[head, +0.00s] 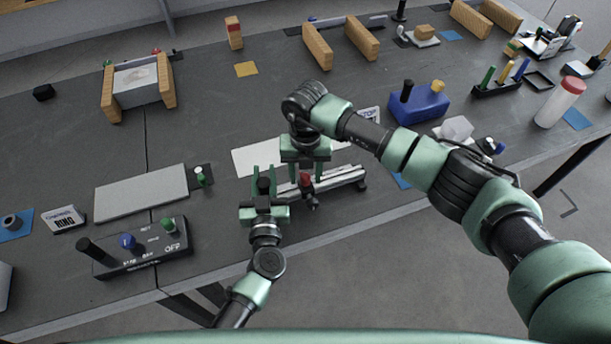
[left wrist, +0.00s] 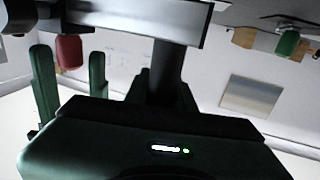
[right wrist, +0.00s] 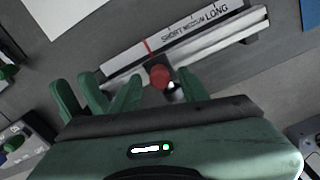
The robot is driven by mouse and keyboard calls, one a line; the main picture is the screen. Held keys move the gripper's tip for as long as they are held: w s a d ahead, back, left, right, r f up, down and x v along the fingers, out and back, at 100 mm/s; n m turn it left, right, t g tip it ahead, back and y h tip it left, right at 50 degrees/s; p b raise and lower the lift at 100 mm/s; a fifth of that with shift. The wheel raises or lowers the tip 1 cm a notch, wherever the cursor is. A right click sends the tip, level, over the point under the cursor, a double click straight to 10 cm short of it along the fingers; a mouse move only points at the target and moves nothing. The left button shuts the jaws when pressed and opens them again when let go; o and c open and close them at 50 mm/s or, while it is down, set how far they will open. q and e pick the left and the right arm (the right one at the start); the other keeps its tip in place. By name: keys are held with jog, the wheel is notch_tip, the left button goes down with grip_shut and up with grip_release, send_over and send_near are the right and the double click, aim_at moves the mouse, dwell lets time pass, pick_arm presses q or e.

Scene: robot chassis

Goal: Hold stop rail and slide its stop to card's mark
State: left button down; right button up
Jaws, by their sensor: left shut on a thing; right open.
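The stop rail (head: 345,178), a pale bar on the table's front edge, carries a strip (right wrist: 185,38) reading SHORT, MEDIUM, LONG and a thin red line left of SHORT. Its red stop knob (right wrist: 160,77) also shows in the left wrist view (left wrist: 68,52). My left gripper (head: 264,188) is shut on the rail's dark post (left wrist: 168,75) at its left end. My right gripper (head: 304,178) is open, pointing down, with its fingers either side of the red knob, apart from it in the right wrist view (right wrist: 160,92). A card (head: 369,114) reading STOP stands behind, partly hidden by my right arm.
A white sheet (head: 245,160) lies behind the rail. A grey panel (head: 142,192) and a switch box (head: 138,247) stand left. A blue box (head: 418,104) and a clear block (head: 455,129) stand right. The table's front edge is close to the rail.

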jog(key=shift+f, duration=0.6)
grip_shut()
dwell(1.1)
